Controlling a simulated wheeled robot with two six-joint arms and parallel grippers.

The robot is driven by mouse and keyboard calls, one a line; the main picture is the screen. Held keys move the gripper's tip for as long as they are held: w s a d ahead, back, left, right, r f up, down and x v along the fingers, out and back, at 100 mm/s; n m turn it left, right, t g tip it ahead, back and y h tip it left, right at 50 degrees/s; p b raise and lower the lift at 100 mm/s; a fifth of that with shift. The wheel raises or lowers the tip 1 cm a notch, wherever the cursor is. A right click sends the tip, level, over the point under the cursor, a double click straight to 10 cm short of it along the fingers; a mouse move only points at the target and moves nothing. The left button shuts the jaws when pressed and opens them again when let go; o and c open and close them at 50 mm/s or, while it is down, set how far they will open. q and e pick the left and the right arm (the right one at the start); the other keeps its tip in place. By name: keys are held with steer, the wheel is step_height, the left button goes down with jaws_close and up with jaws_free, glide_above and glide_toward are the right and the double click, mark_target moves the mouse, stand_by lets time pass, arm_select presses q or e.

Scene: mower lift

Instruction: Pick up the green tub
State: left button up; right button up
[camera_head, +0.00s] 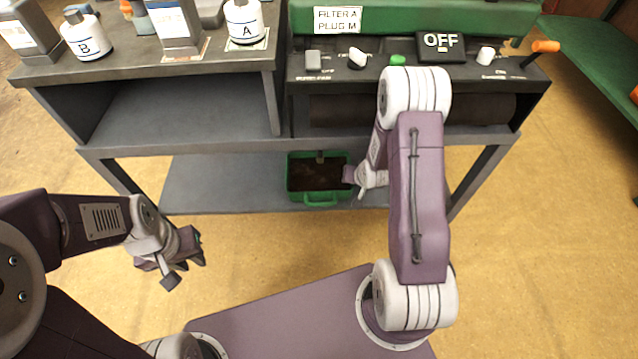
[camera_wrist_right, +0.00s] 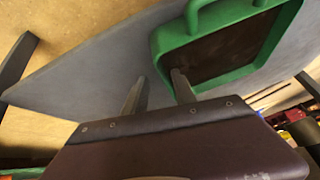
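The green tub (camera_head: 318,199) stands on the lower shelf under the bench, with dark contents and a handle at its front. My right gripper (camera_head: 353,183) is at the tub's right side. In the right wrist view the tub (camera_wrist_right: 170,45) lies just beyond the fingers of the right gripper (camera_wrist_right: 159,75). They are apart; one overlaps the tub's near corner and the other is outside it. I cannot tell whether they touch the wall. My left gripper (camera_head: 184,270) is open and empty over the floor at the left.
The grey lower shelf (camera_head: 220,185) is clear left of the tub. The bench top above holds white bottles marked B (camera_head: 88,38) and A (camera_head: 244,22) and a panel with an OFF sign (camera_head: 440,45). Bench legs stand either side. A green bench (camera_head: 590,60) is at the right.

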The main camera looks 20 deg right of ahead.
mark_target(351, 185)
steer(key=shift+w+f, duration=0.1)
steer(key=shift+f, duration=0.15)
steer(key=b+x, duration=0.4)
steer(key=shift+s+a+f, duration=0.15)
steer(key=shift+s+f, duration=0.05)
steer(key=shift+f, duration=0.1)
steer(key=shift+w+f, duration=0.25)
steer(key=shift+w+r, duration=0.1)
jaws_close()
stand_by(0.6)
